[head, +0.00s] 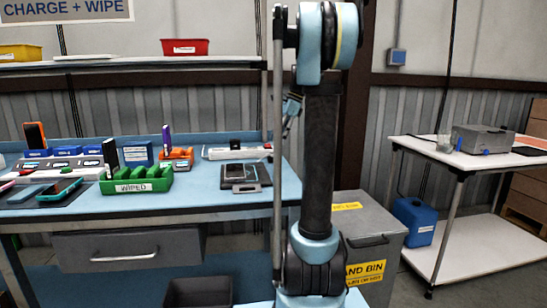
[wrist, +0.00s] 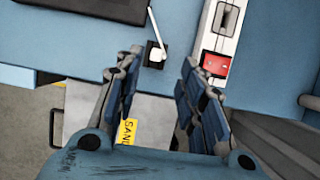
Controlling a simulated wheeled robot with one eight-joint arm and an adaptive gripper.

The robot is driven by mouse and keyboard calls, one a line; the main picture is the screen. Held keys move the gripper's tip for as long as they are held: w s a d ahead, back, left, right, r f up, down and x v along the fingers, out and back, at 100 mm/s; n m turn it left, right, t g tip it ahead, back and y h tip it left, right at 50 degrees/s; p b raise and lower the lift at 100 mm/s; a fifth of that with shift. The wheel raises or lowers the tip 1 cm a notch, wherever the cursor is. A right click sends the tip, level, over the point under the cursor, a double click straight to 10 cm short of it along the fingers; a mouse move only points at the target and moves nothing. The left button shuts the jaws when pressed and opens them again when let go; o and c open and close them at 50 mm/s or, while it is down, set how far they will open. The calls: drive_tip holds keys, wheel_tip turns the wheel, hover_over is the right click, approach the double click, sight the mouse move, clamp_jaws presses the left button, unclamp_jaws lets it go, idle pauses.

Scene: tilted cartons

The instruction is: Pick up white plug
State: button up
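The white plug (wrist: 156,45) is small in the wrist view, a pale stub with a thin white stem against a small dark square near the edge of the blue bench. My gripper (wrist: 161,58) is open, with its two padded fingers on either side of the plug in the picture. Nothing is held between them. I cannot tell how high the fingers are above the plug. In the head view my arm stands in front of the bench's right end, and I cannot make out the plug there.
A dark flat device (wrist: 110,8) lies at upper left. A green tray (head: 137,182) and an orange holder (head: 176,158) stand further left. A grey bin (head: 366,245) stands beside the bench.

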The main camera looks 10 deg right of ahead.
sight(272, 154)
drive_tip(key=shift+s+x, duration=0.2)
drive_tip(key=shift+x, duration=2.6)
drive_tip(key=shift+a+r, duration=0.1)
drive_tip(key=shift+a, duration=0.05)
drive_tip(key=shift+c, duration=0.3)
clamp_jaws()
